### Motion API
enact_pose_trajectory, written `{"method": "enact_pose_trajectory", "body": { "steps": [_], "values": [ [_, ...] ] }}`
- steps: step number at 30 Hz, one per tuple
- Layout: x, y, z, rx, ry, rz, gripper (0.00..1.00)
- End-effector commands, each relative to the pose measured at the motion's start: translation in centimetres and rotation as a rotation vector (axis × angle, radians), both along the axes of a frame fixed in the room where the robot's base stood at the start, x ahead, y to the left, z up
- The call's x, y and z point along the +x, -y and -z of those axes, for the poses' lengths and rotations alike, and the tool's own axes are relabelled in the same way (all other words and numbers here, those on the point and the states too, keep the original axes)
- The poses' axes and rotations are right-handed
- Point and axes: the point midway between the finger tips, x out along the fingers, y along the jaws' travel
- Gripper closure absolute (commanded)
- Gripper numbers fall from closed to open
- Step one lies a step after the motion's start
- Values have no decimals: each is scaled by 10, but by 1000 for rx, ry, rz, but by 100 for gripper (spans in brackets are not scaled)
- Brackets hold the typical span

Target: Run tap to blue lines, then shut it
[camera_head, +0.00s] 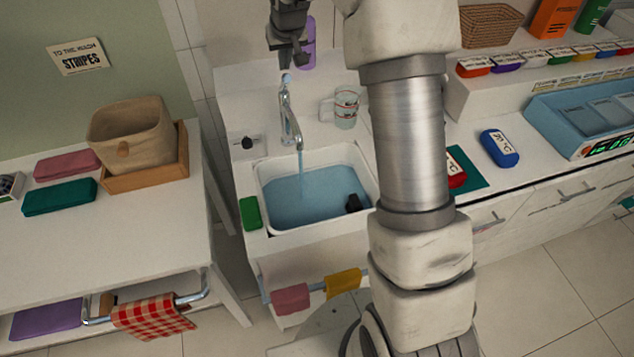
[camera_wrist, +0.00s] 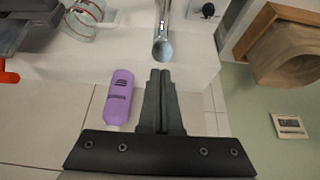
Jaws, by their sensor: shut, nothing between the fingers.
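The chrome tap (camera_head: 288,112) stands behind the white sink (camera_head: 262,190), and a stream of water (camera_head: 301,170) falls from its spout. Blue-looking water (camera_head: 305,205) covers the basin floor, with a dark object (camera_head: 353,203) at its right side. I cannot make out blue lines on the basin wall. A light-blue tip (camera_head: 286,78) tops the tap. My gripper (camera_head: 287,66) is just above this tip, pointing down, and shut with nothing held. In the wrist view, my closed fingers (camera_wrist: 160,74) are close to the tap's metal end (camera_wrist: 162,48); contact is unclear.
A purple bottle (camera_head: 308,45) stands behind my gripper. A glass mug (camera_head: 346,108) is right of the tap, and a black knob-like fitting (camera_head: 247,142) is left. A green sponge (camera_head: 250,213) lies at the sink's left edge.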

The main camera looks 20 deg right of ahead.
Motion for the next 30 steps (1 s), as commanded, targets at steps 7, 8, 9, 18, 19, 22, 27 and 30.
{"method": "enact_pose_trajectory", "body": {
  "steps": [7, 8, 9, 18, 19, 22, 27, 30],
  "values": [
    [-1, 0, 45, 0, -3, 0, 100],
    [-1, 0, 50, 0, -3, 0, 100],
    [-1, 0, 56, 0, -2, 0, 100],
    [0, 0, 56, 0, -1, 0, 100],
    [0, 0, 53, 0, -1, 0, 100],
    [0, 0, 43, 0, -1, 0, 100],
    [0, 0, 25, 0, 0, 0, 100],
    [0, 0, 15, 0, 0, 0, 100]
  ]
}}
